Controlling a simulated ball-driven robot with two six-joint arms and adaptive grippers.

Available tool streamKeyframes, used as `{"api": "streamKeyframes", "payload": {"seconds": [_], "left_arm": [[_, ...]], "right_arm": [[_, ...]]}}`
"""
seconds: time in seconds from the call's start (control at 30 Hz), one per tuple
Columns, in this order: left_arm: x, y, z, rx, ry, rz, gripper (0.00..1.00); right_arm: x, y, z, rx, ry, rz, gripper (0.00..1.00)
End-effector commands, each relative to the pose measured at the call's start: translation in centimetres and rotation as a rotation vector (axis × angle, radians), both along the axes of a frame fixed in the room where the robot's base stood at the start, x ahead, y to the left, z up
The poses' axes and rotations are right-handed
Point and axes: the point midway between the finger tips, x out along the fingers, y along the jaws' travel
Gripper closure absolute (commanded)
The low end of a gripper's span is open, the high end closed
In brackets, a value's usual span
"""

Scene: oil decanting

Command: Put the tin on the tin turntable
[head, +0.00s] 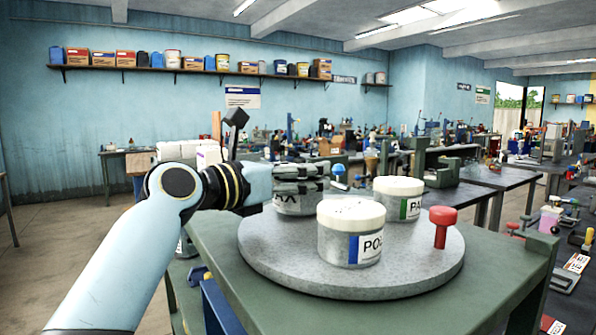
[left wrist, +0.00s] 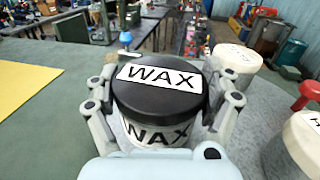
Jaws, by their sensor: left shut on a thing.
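My left gripper (head: 310,176) is shut on the wax tin (head: 299,203), with a finger on each side of it. In the left wrist view the tin (left wrist: 158,90) is upright, with a black lid and a white WAX label. The tin turntable (head: 350,284) is a grey round disc on the green bench. The gripped tin is at its far left part; I cannot tell whether its base touches the disc. A white-lidded tin with a blue-striped label (head: 350,235) and one with a green-striped label (head: 399,199) stand on the disc. My right gripper is out of view.
A red knob (head: 441,226) stands up at the disc's right side. The green bench top (head: 500,272) is bare to the right of the disc. A yellow sheet (left wrist: 22,85) lies on the left in the left wrist view.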

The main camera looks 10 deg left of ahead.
Motion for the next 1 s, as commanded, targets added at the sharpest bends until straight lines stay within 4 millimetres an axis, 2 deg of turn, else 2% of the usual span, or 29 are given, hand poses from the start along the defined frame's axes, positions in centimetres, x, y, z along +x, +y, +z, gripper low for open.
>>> {"api": "streamKeyframes", "payload": {"seconds": [0.33, 0.37, 0.47, 0.77, 0.87, 1.0], "left_arm": [[0.0, 0.0, -0.6, -0.002, -0.001, 0.000, 0.72], [0.0, 0.0, -0.6, -0.001, -0.002, -0.001, 0.15], [0.0, 0.0, -0.6, -0.001, -0.002, 0.000, 0.02], [-0.1, 0.1, -0.8, 0.002, 0.003, 0.000, 0.00], [-0.8, 0.6, -0.9, 0.002, 0.002, 0.001, 0.00], [-3.1, 2.1, -0.9, 0.007, 0.001, 0.001, 0.00]], "right_arm": [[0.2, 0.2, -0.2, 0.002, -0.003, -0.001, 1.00], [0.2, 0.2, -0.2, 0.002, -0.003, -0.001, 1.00], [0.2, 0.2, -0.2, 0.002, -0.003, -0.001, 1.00], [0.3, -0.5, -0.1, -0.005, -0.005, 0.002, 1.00], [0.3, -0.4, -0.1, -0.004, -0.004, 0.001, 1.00], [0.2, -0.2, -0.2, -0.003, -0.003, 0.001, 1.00]]}}
